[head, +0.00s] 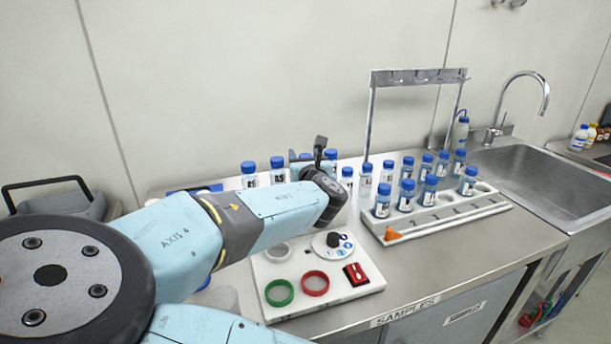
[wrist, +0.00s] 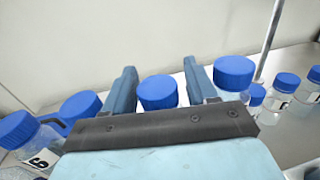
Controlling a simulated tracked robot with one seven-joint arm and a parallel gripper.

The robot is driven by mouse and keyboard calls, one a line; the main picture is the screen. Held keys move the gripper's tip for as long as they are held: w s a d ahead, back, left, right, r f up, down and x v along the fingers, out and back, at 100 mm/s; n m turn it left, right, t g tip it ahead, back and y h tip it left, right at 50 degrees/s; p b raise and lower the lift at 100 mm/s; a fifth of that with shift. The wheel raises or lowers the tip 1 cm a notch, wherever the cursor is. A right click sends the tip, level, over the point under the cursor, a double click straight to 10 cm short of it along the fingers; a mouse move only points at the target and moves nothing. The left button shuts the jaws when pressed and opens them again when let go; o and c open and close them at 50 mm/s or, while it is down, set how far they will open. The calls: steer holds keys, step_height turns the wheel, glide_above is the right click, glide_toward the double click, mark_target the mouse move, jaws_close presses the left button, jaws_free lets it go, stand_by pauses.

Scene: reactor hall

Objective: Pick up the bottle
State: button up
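In the wrist view my gripper (wrist: 160,92) is open. Its two blue fingers stand on either side of a blue-capped bottle (wrist: 158,92); I cannot tell whether they touch it. Most of that bottle's body is hidden behind the gripper housing. Another blue-capped bottle (wrist: 233,73) stands just right of the right finger, and one more (wrist: 81,107) is left of the left finger. In the head view my arm reaches over the bench to the back row of bottles, including a bottle (head: 278,168) left of the wrist. The fingers are mostly hidden there.
A white rack (head: 440,222) with several blue-capped bottles stands to the right, below a metal stand (head: 418,76). A white board (head: 330,306) with green and red rings lies in front. A sink (head: 545,175) is at far right. Bottles crowd both sides of my gripper.

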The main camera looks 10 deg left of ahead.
steer(key=shift+a, duration=0.1)
steer(key=c, duration=0.8)
